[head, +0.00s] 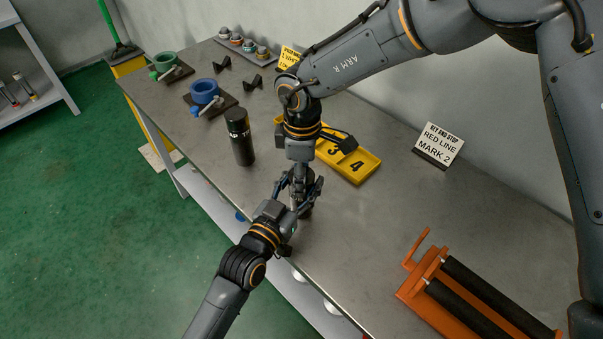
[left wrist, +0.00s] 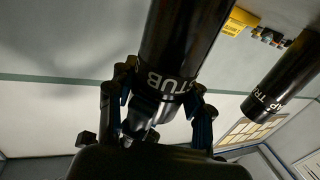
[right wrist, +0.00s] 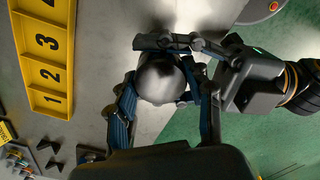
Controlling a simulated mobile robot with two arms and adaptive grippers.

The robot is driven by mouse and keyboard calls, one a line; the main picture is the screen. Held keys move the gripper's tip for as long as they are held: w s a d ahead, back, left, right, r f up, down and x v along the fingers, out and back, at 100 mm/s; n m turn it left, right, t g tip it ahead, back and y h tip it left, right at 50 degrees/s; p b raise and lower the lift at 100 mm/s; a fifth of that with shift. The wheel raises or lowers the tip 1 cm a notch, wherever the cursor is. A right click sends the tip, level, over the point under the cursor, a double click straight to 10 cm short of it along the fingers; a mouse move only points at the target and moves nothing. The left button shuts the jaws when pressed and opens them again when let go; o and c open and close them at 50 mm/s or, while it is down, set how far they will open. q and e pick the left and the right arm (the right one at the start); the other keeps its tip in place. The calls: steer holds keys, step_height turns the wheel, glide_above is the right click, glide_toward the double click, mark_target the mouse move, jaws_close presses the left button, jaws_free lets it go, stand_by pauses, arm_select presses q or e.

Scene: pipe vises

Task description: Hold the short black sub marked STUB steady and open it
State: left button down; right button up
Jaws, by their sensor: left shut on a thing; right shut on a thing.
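The short black sub marked STUB (left wrist: 180,45) shows large in the left wrist view, its white lettering readable. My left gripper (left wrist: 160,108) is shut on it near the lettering. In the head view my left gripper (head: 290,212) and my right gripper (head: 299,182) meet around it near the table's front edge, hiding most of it. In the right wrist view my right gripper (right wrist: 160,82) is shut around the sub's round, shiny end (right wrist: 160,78). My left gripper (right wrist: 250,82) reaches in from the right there. Whether the sub touches the table is hidden.
Another black sub (head: 240,142) stands upright to the left. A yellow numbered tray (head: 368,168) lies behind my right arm. Green (head: 165,62) and blue (head: 204,92) vises stand at the far left. An orange roller stand (head: 412,287) is at the front right. The table between is clear.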

steer(key=o, duration=1.3)
steer(key=shift+c, duration=0.2)
steer(key=shift+r, duration=0.15)
step_height(320, 180, up, 4)
steer(key=shift+f, duration=0.1)
steer(key=shift+r, duration=0.25)
steer(key=shift+c, duration=0.4)
step_height(320, 180, up, 3)
steer(key=m, duration=0.3)
steer(key=shift+r, duration=0.1)
steer(key=shift+f, duration=3.9)
